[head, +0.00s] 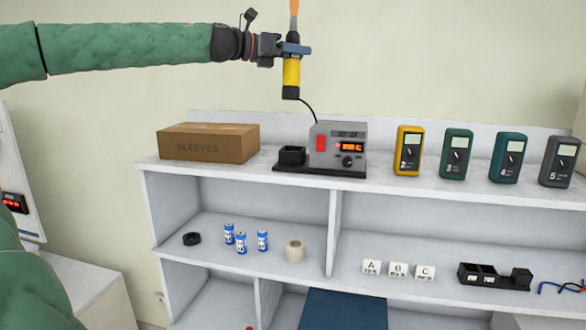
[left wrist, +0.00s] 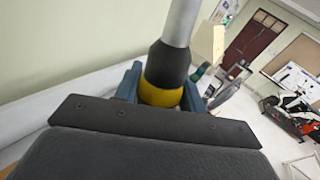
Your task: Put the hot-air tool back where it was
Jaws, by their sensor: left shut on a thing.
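The hot-air tool (head: 291,75) has a yellow and black body, and an orange-brown end points up out of the top of the head view. My left gripper (head: 294,49) is shut on it and holds it upright in the air, above the shelf top. In the left wrist view, the tool's metal nozzle and dark collar (left wrist: 168,65) rise between the blue fingers. A black cable runs down from the tool to the grey hot-air station (head: 325,146), which has a lit display. A black square holder (head: 291,155) stands on the station's base, left of the box. My right gripper is out of view.
A cardboard box (head: 208,144) stands left of the holder on the shelf top (head: 383,178). Several meters stand to the right, a yellow one (head: 408,150) nearest.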

